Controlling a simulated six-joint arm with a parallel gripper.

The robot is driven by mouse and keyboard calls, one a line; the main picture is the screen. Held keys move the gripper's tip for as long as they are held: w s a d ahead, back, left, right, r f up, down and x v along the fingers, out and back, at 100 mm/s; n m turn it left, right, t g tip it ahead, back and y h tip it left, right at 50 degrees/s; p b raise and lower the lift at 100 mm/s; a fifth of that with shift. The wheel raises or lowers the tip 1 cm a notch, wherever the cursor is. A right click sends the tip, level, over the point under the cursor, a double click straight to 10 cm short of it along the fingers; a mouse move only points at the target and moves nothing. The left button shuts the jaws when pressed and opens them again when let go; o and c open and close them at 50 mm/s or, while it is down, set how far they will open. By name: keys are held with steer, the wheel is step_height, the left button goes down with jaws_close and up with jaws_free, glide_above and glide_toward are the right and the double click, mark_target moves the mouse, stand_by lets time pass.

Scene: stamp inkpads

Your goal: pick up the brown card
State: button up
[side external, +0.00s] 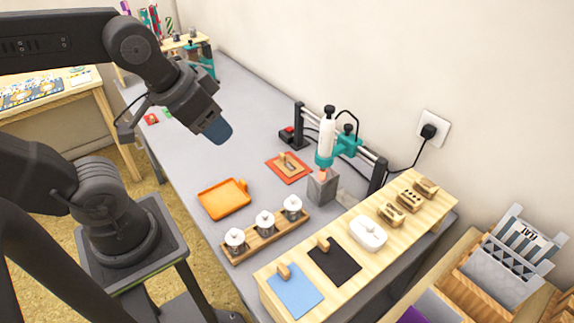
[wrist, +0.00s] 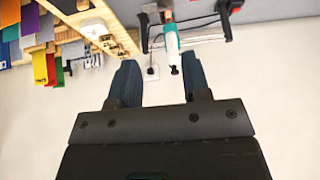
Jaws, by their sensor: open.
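I cannot make out a plainly brown card in either view. The nearest in colour is a reddish-orange card (side external: 275,165) on the grey table, with a wooden stamp (side external: 290,164) on it. A blue card (side external: 296,299) and a black card (side external: 345,267) lie on the wooden shelf, each with a wooden stamp at its edge. My gripper (side external: 217,131) is above the table at the upper left, apart from all the cards. In the wrist view my gripper (wrist: 159,68) shows two blue fingers spread apart with nothing between them.
An orange tray (side external: 213,202) and a wooden rack (side external: 240,255) with white-topped jars stand at the front. A teal and white dispenser (side external: 326,143) stands on a rail near the wall. A wooden shelf (side external: 437,207) holds stamps and a white dish (side external: 368,234). The table's far left is mostly clear.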

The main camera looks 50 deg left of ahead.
steer(key=n+g+y, duration=0.4)
steer(key=n+g, duration=0.2)
steer(key=n, duration=1.2)
glide_above(281, 153)
steer(key=d, duration=0.2)
step_height(281, 153, down, 27)
steer(key=shift+d, duration=0.15)
steer(key=shift+f, duration=0.5)
steer(key=x, duration=0.5)
steer(key=shift+w+f, duration=0.15)
steer(key=shift+f, duration=0.25)
steer(key=shift+c, duration=0.4)
